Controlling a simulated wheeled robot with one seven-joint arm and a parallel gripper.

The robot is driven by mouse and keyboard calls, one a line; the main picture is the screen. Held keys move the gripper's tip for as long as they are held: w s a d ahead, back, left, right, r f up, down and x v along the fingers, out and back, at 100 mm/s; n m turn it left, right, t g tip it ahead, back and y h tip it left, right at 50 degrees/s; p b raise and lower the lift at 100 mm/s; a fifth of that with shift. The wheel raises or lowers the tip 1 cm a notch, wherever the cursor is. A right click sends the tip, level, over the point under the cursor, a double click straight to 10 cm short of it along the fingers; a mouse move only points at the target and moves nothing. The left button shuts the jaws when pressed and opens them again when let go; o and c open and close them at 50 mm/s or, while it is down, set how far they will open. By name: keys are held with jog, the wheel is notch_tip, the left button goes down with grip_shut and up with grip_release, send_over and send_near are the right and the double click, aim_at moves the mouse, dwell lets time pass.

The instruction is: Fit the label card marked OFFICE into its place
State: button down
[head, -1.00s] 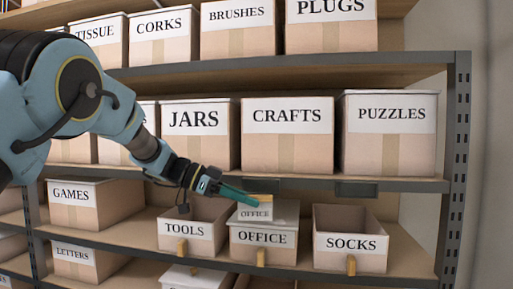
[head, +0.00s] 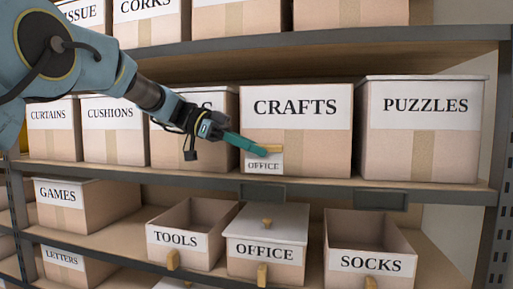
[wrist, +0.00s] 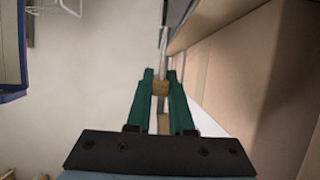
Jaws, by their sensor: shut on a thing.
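The white label card marked OFFICE (head: 263,166) hangs upright below its wooden grip (head: 270,149). My gripper (head: 262,150) is shut on that wooden grip, which also shows between the teal fingers in the wrist view (wrist: 161,88). In the head view the card overlaps the lower front of the CRAFTS box, just above the shelf edge; I cannot tell the gap. Two dark, blank holders hang at the shelf edge, one above the OFFICE bin (head: 290,194) and one above the SOCKS bin (head: 381,199).
The lidded OFFICE bin (head: 264,252) stands on the lower shelf between the open TOOLS bin (head: 175,238) and the open SOCKS bin (head: 371,263). The CRAFTS box (head: 320,150) and PUZZLES box (head: 425,140) stand on the shelf above. A metal upright (head: 497,190) is at right.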

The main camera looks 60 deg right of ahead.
jog(key=shift+w+r+p, duration=0.1)
jog(key=shift+p, duration=0.2)
jog(key=shift+r, duration=0.1)
jog(key=shift+w+a+p, duration=0.1)
jog(key=shift+w+p, duration=0.05)
jog(key=shift+p, duration=0.2)
jog(key=shift+f+b, duration=0.4)
jog(key=shift+f, duration=0.85)
jog(key=shift+f+p, duration=0.1)
jog(key=shift+p, duration=0.7)
jog(key=shift+f, duration=1.85)
dwell(1.4)
jog(key=c, duration=0.7)
grip_release()
